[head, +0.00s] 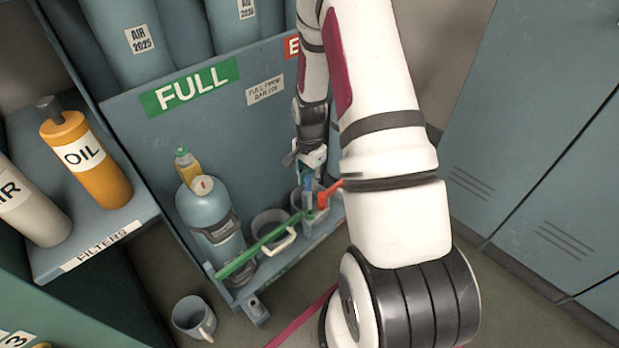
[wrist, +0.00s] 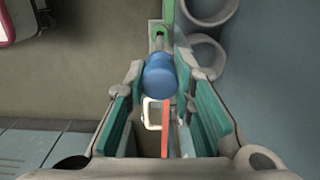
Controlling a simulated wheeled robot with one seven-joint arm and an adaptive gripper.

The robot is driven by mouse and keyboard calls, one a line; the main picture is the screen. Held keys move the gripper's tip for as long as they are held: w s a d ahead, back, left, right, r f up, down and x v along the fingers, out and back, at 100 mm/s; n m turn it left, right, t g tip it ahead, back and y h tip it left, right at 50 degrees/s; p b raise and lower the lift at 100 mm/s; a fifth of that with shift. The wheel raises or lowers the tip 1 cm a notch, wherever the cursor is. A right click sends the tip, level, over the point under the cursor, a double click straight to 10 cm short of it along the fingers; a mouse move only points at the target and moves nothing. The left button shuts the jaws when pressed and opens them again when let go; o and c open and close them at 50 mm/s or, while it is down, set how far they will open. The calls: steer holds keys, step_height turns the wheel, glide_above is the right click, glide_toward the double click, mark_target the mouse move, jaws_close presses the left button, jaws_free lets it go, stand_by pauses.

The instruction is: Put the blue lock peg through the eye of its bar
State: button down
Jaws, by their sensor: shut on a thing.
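The blue lock peg (head: 308,186) is held in my gripper (head: 311,158) at the right part of the rack. In the wrist view the peg's blue head (wrist: 160,75) sits between the two fingertips (wrist: 161,84), which are shut on it. A grey shank (wrist: 158,43) shows beyond the head, toward the eye. The green bar (head: 258,250) lies across the front of the rack, its right end below the peg. The eye end of the bar (wrist: 159,29) shows at the top of the wrist view. I cannot tell whether the shank is inside the eye.
A blue-grey cylinder (head: 209,218) stands behind the bar on the left. An empty ring holder (head: 269,222) is beside it. A red lever (head: 330,190) is close right of the peg. Lockers (head: 545,150) stand at right.

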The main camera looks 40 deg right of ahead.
mark_target(309, 187)
steer(key=shift+f+b, duration=1.3)
steer(key=shift+f, duration=0.6)
steer(key=c, duration=1.3)
jaws_free()
steer(key=shift+r, duration=0.1)
step_height(309, 187, up, 12)
steer(key=shift+f, duration=0.1)
